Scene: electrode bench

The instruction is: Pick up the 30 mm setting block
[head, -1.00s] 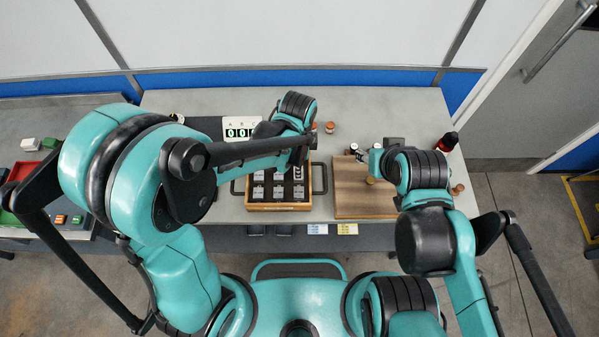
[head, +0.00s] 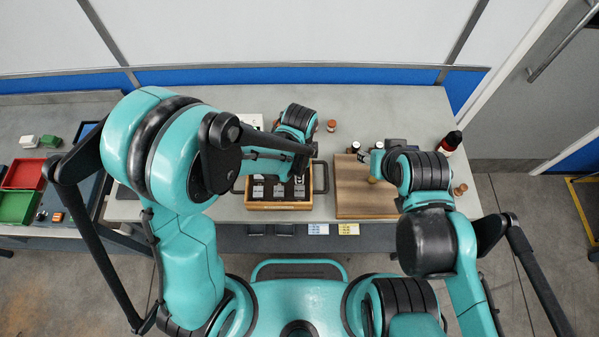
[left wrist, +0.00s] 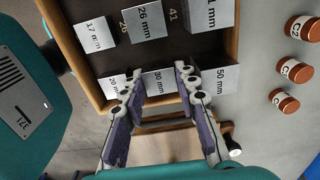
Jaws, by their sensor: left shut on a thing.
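The 30 mm setting block (left wrist: 158,82) shows its white labelled face in the left wrist view, in the tray's near row between the 20 mm block (left wrist: 117,86) and the 50 mm block (left wrist: 221,79). My left gripper (left wrist: 160,80) has its two fingers on either side of the 30 mm block, shut on it. In the head view my left gripper (head: 301,168) is over the right part of the wooden tray (head: 278,207), its tips largely hidden by the arm. My right gripper (head: 366,160) is above the wooden board; its fingers are too small to read.
Further blocks, including 17 mm (left wrist: 95,33) and 26 mm (left wrist: 148,21), fill the tray's other row. Brown-capped vials (left wrist: 294,70) stand on the bench right of the tray. The wooden board (head: 350,205) lies further right. Red (head: 27,173) and green (head: 17,206) bins are at left.

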